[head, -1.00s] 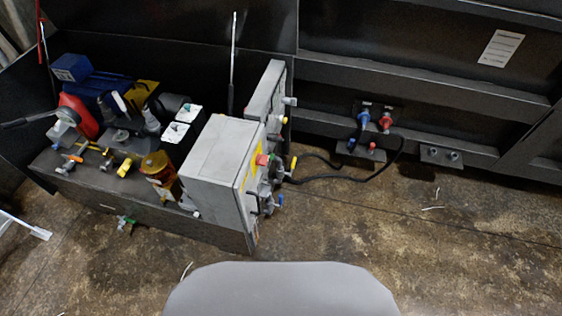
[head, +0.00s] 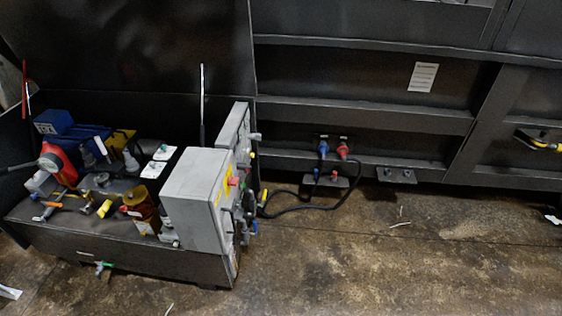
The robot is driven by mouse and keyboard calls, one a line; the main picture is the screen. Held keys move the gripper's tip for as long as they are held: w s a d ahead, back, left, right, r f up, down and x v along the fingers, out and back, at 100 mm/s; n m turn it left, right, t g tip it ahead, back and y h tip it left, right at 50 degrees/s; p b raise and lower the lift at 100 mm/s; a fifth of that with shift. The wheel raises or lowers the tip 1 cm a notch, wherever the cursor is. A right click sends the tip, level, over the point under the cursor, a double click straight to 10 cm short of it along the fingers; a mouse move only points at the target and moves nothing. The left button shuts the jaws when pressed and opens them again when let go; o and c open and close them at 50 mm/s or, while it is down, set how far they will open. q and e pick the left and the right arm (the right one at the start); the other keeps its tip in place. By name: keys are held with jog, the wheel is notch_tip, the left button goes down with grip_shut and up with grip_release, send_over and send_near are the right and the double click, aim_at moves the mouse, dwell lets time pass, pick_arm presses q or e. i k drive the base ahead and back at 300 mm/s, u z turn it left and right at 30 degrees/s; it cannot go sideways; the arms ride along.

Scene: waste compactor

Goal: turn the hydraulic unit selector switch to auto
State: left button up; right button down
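The hydraulic unit (head: 130,262) stands at the left in the head view, an open dark metal box with its lid raised. A grey control box (head: 190,195) is at its right end, with a second, narrower grey box (head: 233,128) behind it. The front box's right face carries a yellow plate and a red button (head: 233,181). This face is seen at a steep angle, so the selector switch and its position cannot be made out. Neither of my grippers is in view.
A dark ribbed container wall (head: 360,116) runs along the back. Blue (head: 323,149) and red (head: 343,151) hose couplings sit on it, and a black hose (head: 300,208) droops to the floor. The concrete floor (head: 400,265) at the front and right is mostly clear.

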aim_at(244, 166)
jog(key=z, duration=0.6)
jog(key=i, duration=1.5)
jog(key=u, duration=0.45)
